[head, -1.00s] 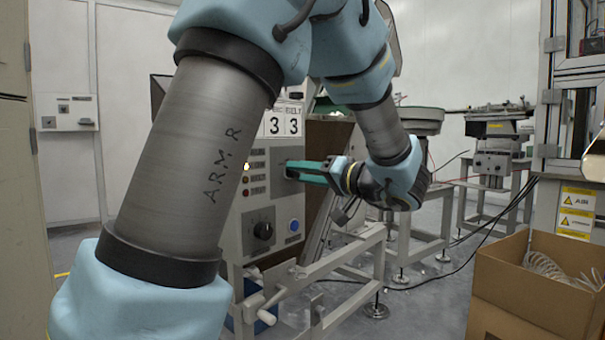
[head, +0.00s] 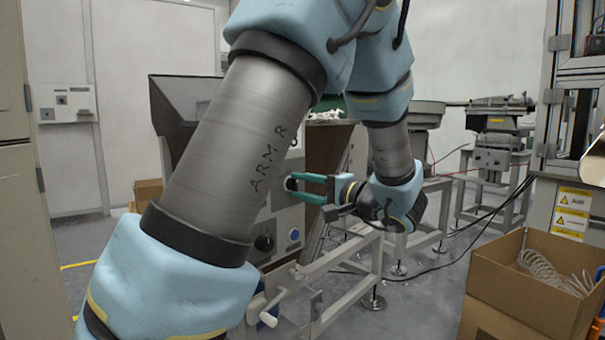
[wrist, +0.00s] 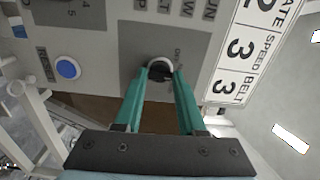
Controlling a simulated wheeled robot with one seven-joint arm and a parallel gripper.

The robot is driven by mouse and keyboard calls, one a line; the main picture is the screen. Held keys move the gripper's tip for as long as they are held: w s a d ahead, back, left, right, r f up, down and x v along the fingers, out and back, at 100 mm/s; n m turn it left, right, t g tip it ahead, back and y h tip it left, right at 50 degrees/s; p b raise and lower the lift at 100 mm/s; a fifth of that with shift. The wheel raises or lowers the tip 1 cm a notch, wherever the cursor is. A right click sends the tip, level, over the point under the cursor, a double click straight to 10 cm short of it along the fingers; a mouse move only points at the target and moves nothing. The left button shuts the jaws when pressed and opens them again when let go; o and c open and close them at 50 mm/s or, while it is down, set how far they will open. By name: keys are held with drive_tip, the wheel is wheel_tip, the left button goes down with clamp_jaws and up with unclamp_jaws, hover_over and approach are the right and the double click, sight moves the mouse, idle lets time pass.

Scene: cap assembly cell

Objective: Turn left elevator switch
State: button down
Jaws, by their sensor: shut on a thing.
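A round black switch (wrist: 160,71) with a pale ring sits on a grey plate of the control panel (wrist: 105,40), under small lettering. In the head view the switch (head: 290,183) is partly covered by the fingers. My gripper (wrist: 161,77) has its two green fingertips on either side of the switch and is shut on it. In the head view my gripper (head: 294,187) reaches in from the right, its fingers one above the other. My arm hides the left part of the panel. The fingers hide part of the switch, so its exact angle is unclear.
A blue button (wrist: 67,68) is on the same panel. A second black knob (head: 264,243) sits lower down. A metal frame (head: 330,262) stands below my gripper. A dark hopper (head: 180,115) is behind my arm. A cardboard box (head: 525,290) is at the lower right.

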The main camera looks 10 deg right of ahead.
drive_tip(key=m+p, duration=0.9)
drive_tip(key=p, duration=0.2)
drive_tip(key=shift+f+m, duration=0.1)
drive_tip(key=shift+m, duration=0.2)
drive_tip(key=shift+c, duration=2.4)
unclamp_jaws()
drive_tip(key=v, duration=1.1)
